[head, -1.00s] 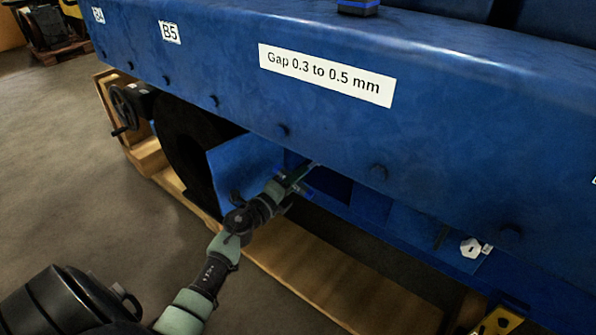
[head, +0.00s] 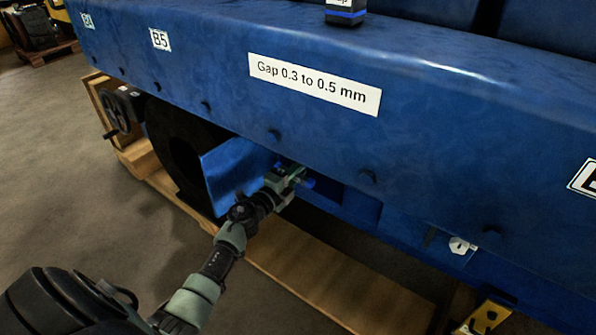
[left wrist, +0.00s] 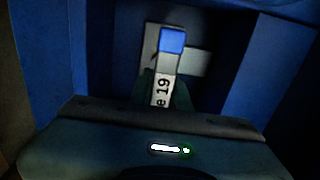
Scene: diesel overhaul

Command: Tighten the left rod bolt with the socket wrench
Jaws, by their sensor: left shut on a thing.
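My left gripper (head: 291,173) reaches into the dark opening under the blue engine frame (head: 430,130). It is shut on the socket wrench, which is largely hidden by the gripper and shadow in the head view. In the left wrist view the wrench (left wrist: 163,92) points away from the gripper, with a white label ending in "e 19" and a blue end. A pale grey piece (left wrist: 195,62) lies beside and behind the blue end; I cannot tell what it is. I cannot make out the left rod bolt. My right gripper is in neither view.
A blue panel (head: 228,168) stands just left of the gripper, and the frame's lower edge overhangs it. Wooden planks (head: 330,280) lie below. A black handwheel (head: 115,112) is at the left. Blue walls flank the opening in the wrist view.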

